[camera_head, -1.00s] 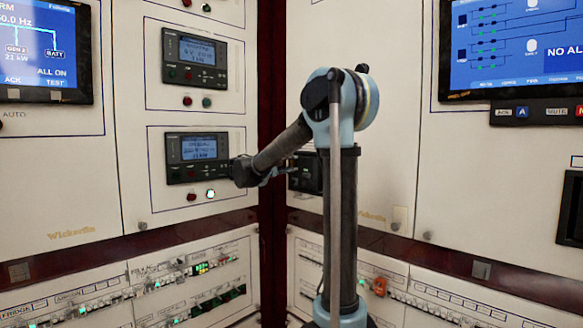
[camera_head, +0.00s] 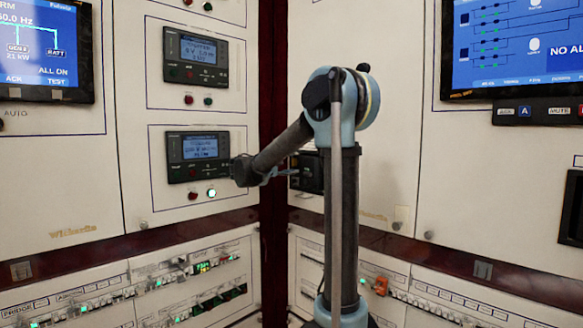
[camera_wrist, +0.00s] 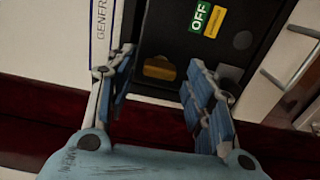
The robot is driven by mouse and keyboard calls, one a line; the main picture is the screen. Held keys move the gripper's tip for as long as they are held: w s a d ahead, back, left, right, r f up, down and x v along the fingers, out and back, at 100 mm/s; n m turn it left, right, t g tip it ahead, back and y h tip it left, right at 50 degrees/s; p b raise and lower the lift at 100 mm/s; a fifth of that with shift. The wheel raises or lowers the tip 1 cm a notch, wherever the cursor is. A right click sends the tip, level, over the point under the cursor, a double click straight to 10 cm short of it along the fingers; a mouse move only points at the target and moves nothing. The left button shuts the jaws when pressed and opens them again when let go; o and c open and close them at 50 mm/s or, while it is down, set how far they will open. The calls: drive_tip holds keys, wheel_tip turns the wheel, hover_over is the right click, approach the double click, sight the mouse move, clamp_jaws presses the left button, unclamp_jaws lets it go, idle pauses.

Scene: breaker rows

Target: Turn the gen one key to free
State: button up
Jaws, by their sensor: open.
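In the wrist view, a black switch panel (camera_wrist: 182,28) carries a green and white OFF label (camera_wrist: 200,18) with a yellow label beside it. A small brass-yellow piece (camera_wrist: 159,68), perhaps the key, shows on the panel below the label. My gripper (camera_wrist: 161,60) is open, with its blue-padded fingers to the left and right of that piece; I cannot tell how far off it is in depth. In the head view, my gripper (camera_head: 280,172) points right, close to a black box (camera_head: 310,172) on the right wall by the corner. The key cannot be made out there.
In the wrist view, a metal handle (camera_wrist: 290,55) stands right of the panel. In the head view, two meter units (camera_head: 196,58) are on the left wall. Breaker rows (camera_head: 205,270) run below a dark red rail (camera_head: 170,232). A screen (camera_head: 518,45) is upper right.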

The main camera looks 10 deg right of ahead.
drive_tip(key=v, duration=1.2)
drive_tip(key=shift+w, duration=0.1)
drive_tip(key=s+d+f+m+g+y, duration=0.3)
drive_tip(key=s+d+f+g+y, duration=0.3)
drive_tip(key=s+d+f, duration=1.15)
drive_tip(key=s+a+f+m+g+y, duration=0.1)
drive_tip(key=s+a+f+m+y, duration=0.1)
drive_tip(key=s+f, duration=0.7)
drive_tip(key=s+a+f+m+g+y, duration=0.1)
drive_tip(key=s+a+f+y, duration=0.3)
drive_tip(key=s+f, duration=0.5)
drive_tip(key=s+m+y, duration=0.1)
drive_tip(key=s+y, duration=0.1)
drive_tip(key=shift+s+a+f+y, duration=0.3)
drive_tip(key=shift+s+a+f, duration=0.05)
drive_tip(key=shift+s+f, duration=0.05)
